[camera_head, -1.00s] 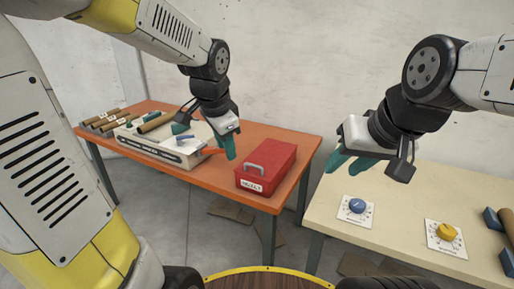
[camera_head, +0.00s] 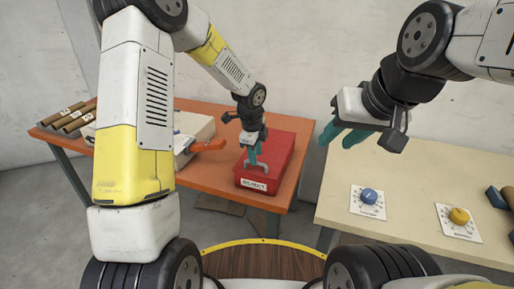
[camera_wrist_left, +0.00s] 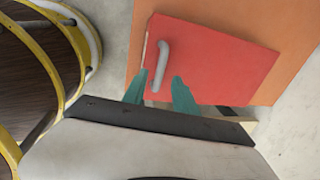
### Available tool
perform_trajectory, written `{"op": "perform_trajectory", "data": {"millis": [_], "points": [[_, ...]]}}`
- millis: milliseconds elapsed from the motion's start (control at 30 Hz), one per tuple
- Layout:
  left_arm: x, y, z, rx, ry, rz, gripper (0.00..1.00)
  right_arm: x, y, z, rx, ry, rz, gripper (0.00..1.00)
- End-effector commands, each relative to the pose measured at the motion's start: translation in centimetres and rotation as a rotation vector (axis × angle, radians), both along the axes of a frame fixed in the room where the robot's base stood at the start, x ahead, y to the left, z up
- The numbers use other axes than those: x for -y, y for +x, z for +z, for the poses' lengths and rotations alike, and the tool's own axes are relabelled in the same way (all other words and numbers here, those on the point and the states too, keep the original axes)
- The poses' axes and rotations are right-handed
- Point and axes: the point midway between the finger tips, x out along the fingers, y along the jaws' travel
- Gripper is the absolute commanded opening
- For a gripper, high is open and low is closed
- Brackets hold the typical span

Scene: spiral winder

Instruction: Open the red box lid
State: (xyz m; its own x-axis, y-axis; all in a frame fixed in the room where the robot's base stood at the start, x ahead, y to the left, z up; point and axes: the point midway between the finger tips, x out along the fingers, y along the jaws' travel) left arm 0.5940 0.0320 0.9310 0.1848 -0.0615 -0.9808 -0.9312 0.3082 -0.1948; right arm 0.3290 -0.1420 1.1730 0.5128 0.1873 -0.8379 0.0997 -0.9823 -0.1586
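The red box (camera_head: 278,161) stands on the orange table, with a white label on its front. Its lid looks closed. A grey handle sits on top near the front edge; in the left wrist view the handle (camera_wrist_left: 160,65) runs up from between my fingers on the red lid (camera_wrist_left: 215,58). My left gripper (camera_head: 253,162) is over the box at the handle. In the left wrist view its teal fingers (camera_wrist_left: 160,88) are apart, one on each side of the handle's near end. Whether they touch it I cannot tell. My right gripper (camera_head: 338,138) is empty, above the cream table, fingers apart.
The orange table (camera_head: 215,178) also holds a white machine with an orange lever (camera_head: 208,146) left of the box, and brown tubes (camera_head: 72,118). The cream table (camera_head: 430,180) carries a blue knob (camera_head: 369,196) and a yellow knob (camera_head: 459,216).

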Motion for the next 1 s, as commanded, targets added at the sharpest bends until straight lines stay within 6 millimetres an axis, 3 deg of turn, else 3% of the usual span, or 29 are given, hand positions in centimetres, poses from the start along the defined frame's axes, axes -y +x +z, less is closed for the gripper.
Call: {"op": "perform_trajectory", "data": {"millis": [200, 500, 700, 1000], "points": [[0.1, 0.4, -2.2, -0.001, 0.000, 0.000, 0.34, 0.0, 0.0, 0.0, 0.000, 0.000, 0.000, 0.36], [0.1, 0.5, -2.5, 0.000, 0.001, 0.002, 0.34, 0.0, 0.0, 0.0, 0.000, 0.000, 0.000, 0.36], [0.1, 0.5, -2.5, 0.000, 0.000, 0.002, 0.00, 0.0, 0.0, 0.0, 0.000, 0.000, 0.000, 0.36], [0.1, 0.5, -2.5, 0.001, -0.001, 0.002, 0.00, 0.0, 0.0, 0.0, 0.000, 0.000, 0.000, 0.36]]}}
